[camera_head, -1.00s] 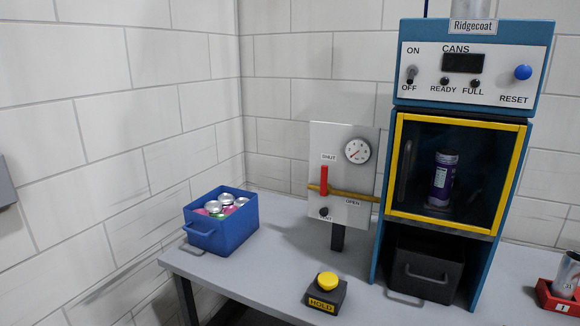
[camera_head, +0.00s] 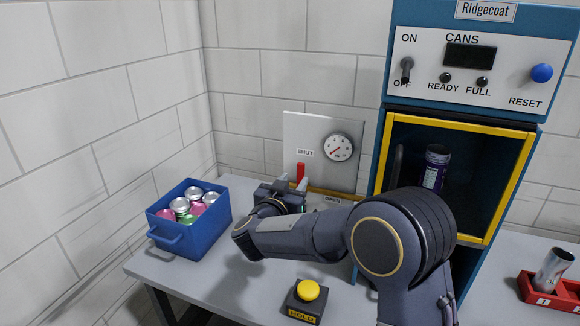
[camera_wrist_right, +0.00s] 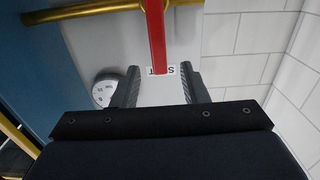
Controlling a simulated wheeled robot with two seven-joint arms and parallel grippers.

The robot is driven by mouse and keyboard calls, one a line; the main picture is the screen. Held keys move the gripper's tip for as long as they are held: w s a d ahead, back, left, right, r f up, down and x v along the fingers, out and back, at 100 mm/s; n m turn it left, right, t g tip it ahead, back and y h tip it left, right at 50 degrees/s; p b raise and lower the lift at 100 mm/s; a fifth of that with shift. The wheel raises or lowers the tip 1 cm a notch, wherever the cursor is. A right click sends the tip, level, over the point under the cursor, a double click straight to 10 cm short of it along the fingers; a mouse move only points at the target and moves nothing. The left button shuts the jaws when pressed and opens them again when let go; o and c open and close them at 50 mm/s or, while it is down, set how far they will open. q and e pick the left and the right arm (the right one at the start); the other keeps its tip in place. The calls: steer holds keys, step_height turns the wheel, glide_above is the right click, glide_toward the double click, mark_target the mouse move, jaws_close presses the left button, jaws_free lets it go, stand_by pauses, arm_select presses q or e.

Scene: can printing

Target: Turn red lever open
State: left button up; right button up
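The red lever (camera_head: 300,171) stands upright on the pale valve panel (camera_head: 348,126), its top near the SHUT label. Its lower part is hidden behind my right gripper (camera_head: 283,187), which is in front of the panel at lever height. In the right wrist view the red lever (camera_wrist_right: 156,35) runs down from the top, and its end lies between the two fingers in the picture. My right gripper (camera_wrist_right: 162,88) is open there, with a gap on both sides of the lever. The OPEN label (camera_head: 332,201) is partly covered. My left gripper is not in view.
A brass pipe (camera_wrist_right: 80,13) crosses the panel behind the lever. A blue bin of cans (camera_head: 189,241) stands left of my right arm. A yellow HOLD button (camera_head: 308,291) sits in front. The yellow-framed Ridgecoat machine (camera_head: 456,120) stands close on the right.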

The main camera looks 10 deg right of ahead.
mark_target(300, 173)
steer(key=p+x, duration=0.1)
steer(key=x, duration=0.5)
steer(key=shift+w+d+p, duration=0.1)
steer(key=shift+d+p, duration=0.1)
steer(key=shift+p, duration=0.1)
steer(key=shift+c, duration=0.3)
jaws_close()
